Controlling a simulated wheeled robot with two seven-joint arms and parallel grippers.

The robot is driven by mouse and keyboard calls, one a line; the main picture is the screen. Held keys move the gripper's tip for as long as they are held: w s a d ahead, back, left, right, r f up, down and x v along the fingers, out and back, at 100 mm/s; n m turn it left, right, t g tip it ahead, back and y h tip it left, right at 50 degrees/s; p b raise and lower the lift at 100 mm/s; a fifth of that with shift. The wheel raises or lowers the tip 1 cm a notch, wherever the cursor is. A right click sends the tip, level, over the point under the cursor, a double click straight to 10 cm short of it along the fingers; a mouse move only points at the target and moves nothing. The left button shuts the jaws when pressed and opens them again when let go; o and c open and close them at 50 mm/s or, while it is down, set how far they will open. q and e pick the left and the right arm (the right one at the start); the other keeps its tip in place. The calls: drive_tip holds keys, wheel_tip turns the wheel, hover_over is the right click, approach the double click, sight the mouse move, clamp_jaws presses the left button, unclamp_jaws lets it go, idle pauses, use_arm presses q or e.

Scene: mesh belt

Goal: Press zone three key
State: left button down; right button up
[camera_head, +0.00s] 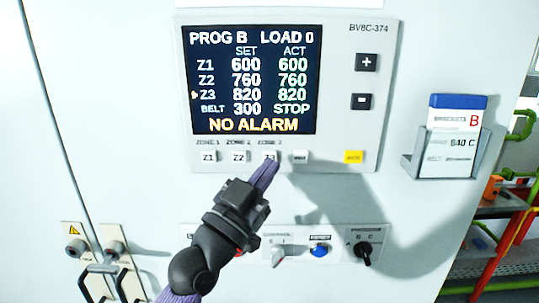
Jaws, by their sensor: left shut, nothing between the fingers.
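The zone three key (269,156), a small white key marked Z3, sits in the row under the screen on the grey control panel (375,27). My left gripper (266,172) is shut and empty, with its tips at the lower edge of the Z3 key and partly covering it. I cannot tell whether the tips touch the key. The screen (250,80) shows a yellow arrow beside Z3, with set 820 and actual 820, and "NO ALARM" below. My right gripper is not in view.
Keys Z1 (208,156) and Z2 (239,156) are to the left, a white key (300,157) and a yellow key (353,157) to the right. Plus (366,62) and minus (361,101) keys are beside the screen. A blue button (320,250) and black knob (363,250) are below.

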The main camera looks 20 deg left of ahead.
use_arm(q)
drive_tip(key=shift+s+d+p, duration=0.25)
drive_tip(key=shift+s+p, duration=0.1)
drive_tip(key=shift+s, duration=0.45)
drive_tip(key=shift+s+d+p, duration=0.2)
drive_tip(key=shift+s+p, duration=0.2)
drive_tip(key=shift+s, duration=0.4)
drive_tip(key=shift+s+d+p, duration=0.25)
drive_tip(key=shift+s+p, duration=0.1)
drive_tip(key=shift+s, duration=0.45)
